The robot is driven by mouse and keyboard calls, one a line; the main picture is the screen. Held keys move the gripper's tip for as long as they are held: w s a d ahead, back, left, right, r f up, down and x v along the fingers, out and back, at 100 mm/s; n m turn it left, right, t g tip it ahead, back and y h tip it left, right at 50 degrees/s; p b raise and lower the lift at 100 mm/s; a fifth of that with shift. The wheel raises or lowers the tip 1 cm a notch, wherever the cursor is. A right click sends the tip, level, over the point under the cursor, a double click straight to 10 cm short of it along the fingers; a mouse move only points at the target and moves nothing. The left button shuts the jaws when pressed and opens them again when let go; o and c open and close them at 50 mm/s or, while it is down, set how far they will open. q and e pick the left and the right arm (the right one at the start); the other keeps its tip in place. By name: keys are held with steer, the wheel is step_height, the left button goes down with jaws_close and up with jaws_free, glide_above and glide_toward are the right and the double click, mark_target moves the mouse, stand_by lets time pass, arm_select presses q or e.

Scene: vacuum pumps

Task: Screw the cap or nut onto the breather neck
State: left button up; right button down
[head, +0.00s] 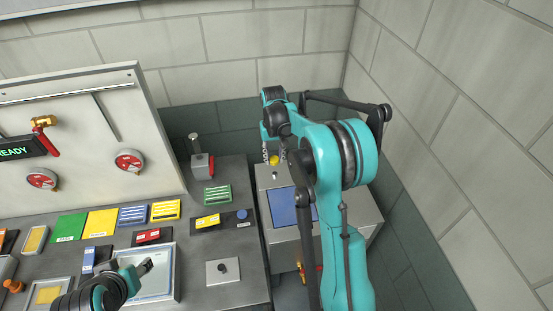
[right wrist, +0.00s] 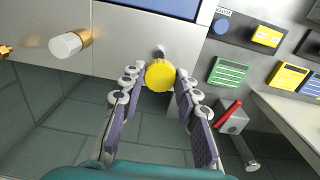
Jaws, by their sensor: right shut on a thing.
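A yellow cap (right wrist: 160,75) sits between the fingertips of my right gripper (right wrist: 159,77), which is shut on it. In the head view the yellow cap (head: 274,160) shows as a small spot below the right gripper (head: 272,154), at the far side of the grey cabinet (head: 357,215). A short dark neck (right wrist: 159,52) shows just beyond the cap in the wrist view; the cap partly hides it, and I cannot tell whether they touch. My left gripper (head: 146,267) is low at the left over the bench; its jaw opening is unclear.
A white knob (right wrist: 70,43) stands out left of the cap in the wrist view. Coloured cards and a pale tray (head: 177,272) lie on the bench. A block wall (head: 470,120) is at right.

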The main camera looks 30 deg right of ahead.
mark_target(275, 173)
steer(key=shift+d, duration=0.2)
steer(key=shift+a+f+b, duration=0.1)
steer(key=shift+f+b, duration=0.05)
steer(key=shift+b, duration=0.15)
steer(key=shift+f, duration=0.35)
steer(key=shift+f+b, duration=2.1)
steer(key=shift+f, duration=0.2)
steer(key=shift+f+b, duration=0.7)
